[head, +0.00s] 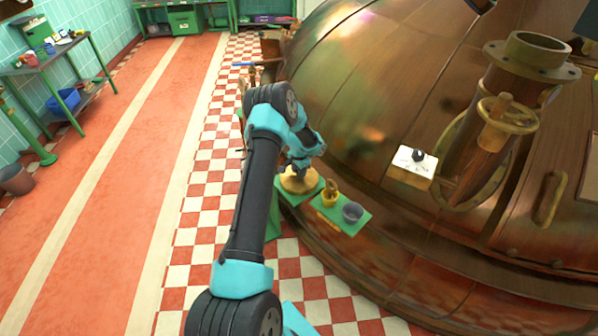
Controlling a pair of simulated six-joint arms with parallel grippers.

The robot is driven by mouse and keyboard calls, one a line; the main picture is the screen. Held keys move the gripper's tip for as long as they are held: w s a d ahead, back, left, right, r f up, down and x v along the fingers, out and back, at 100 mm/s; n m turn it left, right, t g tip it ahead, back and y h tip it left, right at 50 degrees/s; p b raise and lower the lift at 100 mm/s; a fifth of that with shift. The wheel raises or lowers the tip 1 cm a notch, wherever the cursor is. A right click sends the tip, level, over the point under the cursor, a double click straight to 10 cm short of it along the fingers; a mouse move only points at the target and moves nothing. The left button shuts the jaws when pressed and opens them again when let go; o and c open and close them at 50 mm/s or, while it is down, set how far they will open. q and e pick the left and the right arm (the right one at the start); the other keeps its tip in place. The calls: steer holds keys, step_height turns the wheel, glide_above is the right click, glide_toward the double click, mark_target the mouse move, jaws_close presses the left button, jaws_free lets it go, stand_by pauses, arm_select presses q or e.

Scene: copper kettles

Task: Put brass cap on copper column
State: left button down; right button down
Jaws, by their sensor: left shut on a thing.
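The brass cap (299,183) is a round, pale golden disc at the left part of a small green shelf, low beside the big copper kettle. My left gripper (298,167) comes down over it from above and is shut on its top. The arm's wrist hides part of the grip. I cannot tell whether the cap touches the shelf. The copper column (504,88) rises at the upper right from the kettle, with a wide flange and an open round mouth (538,50) on top. My left gripper is well left of the column and lower. My right gripper is not in view.
The green shelf (355,229) also holds a yellow cup (330,196) and a grey bowl (352,212). A white-topped box (413,167) with a black knob sits left of the column. The curved kettle (370,75) lies between shelf and column.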

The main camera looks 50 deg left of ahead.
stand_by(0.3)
arm_select(q)
steer(key=c, duration=0.8)
jaws_free()
steer(key=shift+f, duration=0.1)
step_height(320, 180, up, 12)
steer(key=shift+r, duration=0.15)
steer(key=shift+o, duration=0.2)
